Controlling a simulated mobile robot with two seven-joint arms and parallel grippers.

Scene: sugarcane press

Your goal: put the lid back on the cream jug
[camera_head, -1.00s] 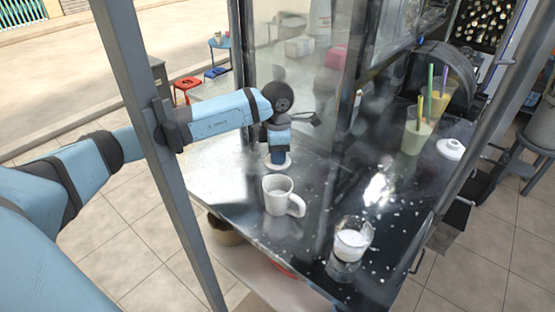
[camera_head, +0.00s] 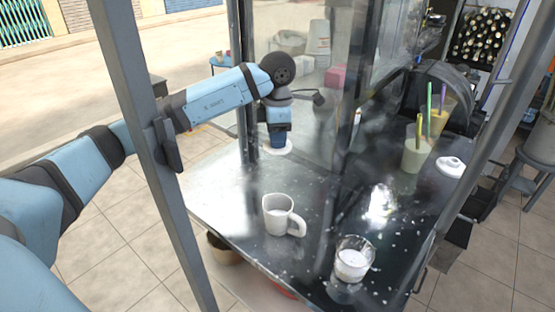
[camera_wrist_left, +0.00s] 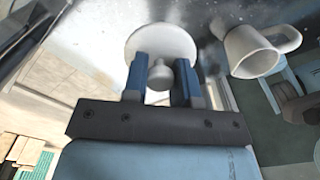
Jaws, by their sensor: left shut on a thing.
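The cream jug (camera_head: 279,217) is a white open-topped jug with a handle on its right, upright on the metal counter. It also shows in the left wrist view (camera_wrist_left: 252,52). My left gripper (camera_head: 277,138) is shut on the knob of a round white lid (camera_head: 278,148), behind the jug in the head view. In the left wrist view the lid (camera_wrist_left: 158,38) lies flat across the fingertips, with its knob between the fingers. The lid is apart from the jug. The fingers hide part of the lid. My right gripper is not in view.
A glass of white liquid (camera_head: 352,262) stands in front right of the jug. Drinks with straws (camera_head: 416,150) and a small white lidded object (camera_head: 451,166) stand farther right. A glass panel (camera_head: 300,90) and upright posts bound the counter (camera_head: 225,200).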

